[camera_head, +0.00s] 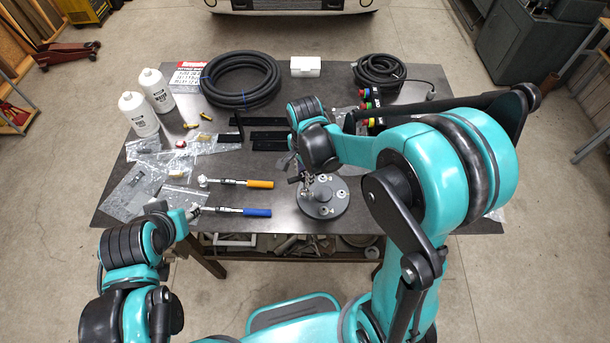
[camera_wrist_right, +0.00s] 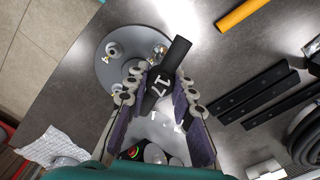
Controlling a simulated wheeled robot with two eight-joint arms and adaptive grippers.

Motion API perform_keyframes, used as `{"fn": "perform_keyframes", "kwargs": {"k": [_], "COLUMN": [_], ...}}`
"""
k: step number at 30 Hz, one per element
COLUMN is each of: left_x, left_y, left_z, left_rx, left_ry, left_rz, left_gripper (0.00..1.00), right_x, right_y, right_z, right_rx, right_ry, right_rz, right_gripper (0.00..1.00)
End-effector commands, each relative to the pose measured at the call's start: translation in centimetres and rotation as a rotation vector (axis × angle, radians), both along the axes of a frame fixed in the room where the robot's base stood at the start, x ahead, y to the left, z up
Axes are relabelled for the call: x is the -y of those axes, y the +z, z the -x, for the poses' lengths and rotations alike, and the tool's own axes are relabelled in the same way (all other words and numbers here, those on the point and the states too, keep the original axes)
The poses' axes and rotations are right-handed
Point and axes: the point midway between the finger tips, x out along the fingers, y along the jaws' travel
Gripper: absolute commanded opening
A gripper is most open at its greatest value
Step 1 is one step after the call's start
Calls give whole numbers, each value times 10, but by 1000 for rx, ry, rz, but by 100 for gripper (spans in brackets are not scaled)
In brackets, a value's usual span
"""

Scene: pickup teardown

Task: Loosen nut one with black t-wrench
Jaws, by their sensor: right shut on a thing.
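A grey round plate (camera_head: 323,199) with several nuts on it lies near the front edge of the table; it also shows in the right wrist view (camera_wrist_right: 104,76). Small yellow marks sit by some nuts, but I cannot tell which is nut one. My right gripper (camera_wrist_right: 160,92) is shut on the black t-wrench (camera_wrist_right: 168,66), marked 17, at the plate's edge. In the head view my right gripper (camera_head: 299,170) is partly hidden by its arm. I cannot tell whether the wrench is on a nut. My left gripper (camera_head: 190,213) is at the table's front left; its fingers are unclear.
Torque wrenches with an orange handle (camera_head: 260,184) and a blue handle (camera_head: 257,212) lie left of the plate.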

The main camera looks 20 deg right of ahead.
Motion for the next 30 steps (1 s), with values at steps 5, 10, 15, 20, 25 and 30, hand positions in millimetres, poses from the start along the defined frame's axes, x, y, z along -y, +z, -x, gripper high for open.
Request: {"fn": "perform_keyframes", "kwargs": {"k": [5, 10, 15, 20, 25, 30], "left_x": [0, 0, 0, 0, 0, 0], "left_y": [-6, -6, -6, -12, -17, -18], "left_z": [0, 0, 0, 0, 0, 0], "left_rx": [0, 0, 0, 0, 0, 0], "left_ry": [0, 0, 0, 0, 0, 0], "left_rz": [0, 0, 0, 0, 0, 0], "left_gripper": [40, 40, 40, 40, 40, 40], "right_x": [0, -1, -1, -1, 0, 0], "right_y": [-4, -4, -4, -6, -7, -7], "right_z": [3, 3, 3, 3, 3, 3], "right_rx": [-4, -5, -6, -6, -6, -6], "right_ry": [193, 218, 225, 408, 695, 838], "right_rz": [-1, -1, -1, -2, -1, 0], "right_gripper": [0, 0, 0, 0, 0, 0]}}
